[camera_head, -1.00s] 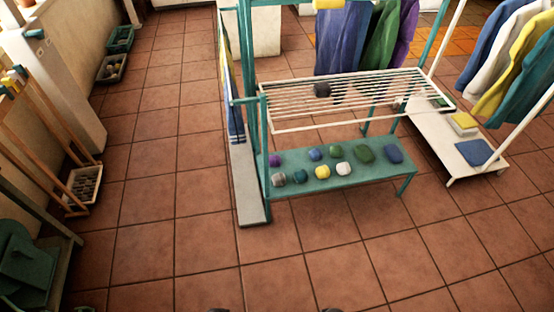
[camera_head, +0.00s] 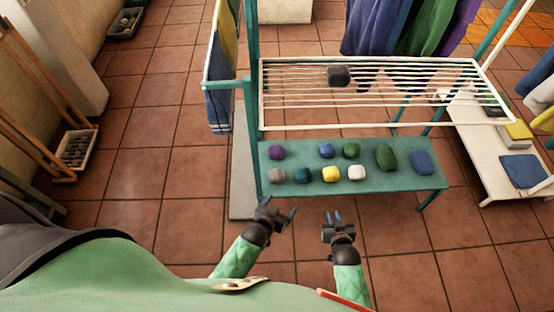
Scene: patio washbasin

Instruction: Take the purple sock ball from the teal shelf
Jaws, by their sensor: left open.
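The purple sock ball (camera_head: 276,152) lies at the back left corner of the teal shelf (camera_head: 400,182), close to the shelf's left post. A grey sock ball (camera_head: 276,175) lies just in front of it. My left gripper (camera_head: 279,207) is open and empty, in front of the shelf's front left edge, apart from the purple ball. My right gripper (camera_head: 333,214) is further right in front of the shelf; its two fingers show a gap and nothing between them.
Several other sock balls share the shelf, among them a teal one (camera_head: 303,175) and a blue one (camera_head: 327,151). A white wire rack (camera_head: 420,92) with a dark ball (camera_head: 339,76) hangs above the shelf's back. A white bench (camera_head: 495,180) stands to the right. Tiled floor is clear in front.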

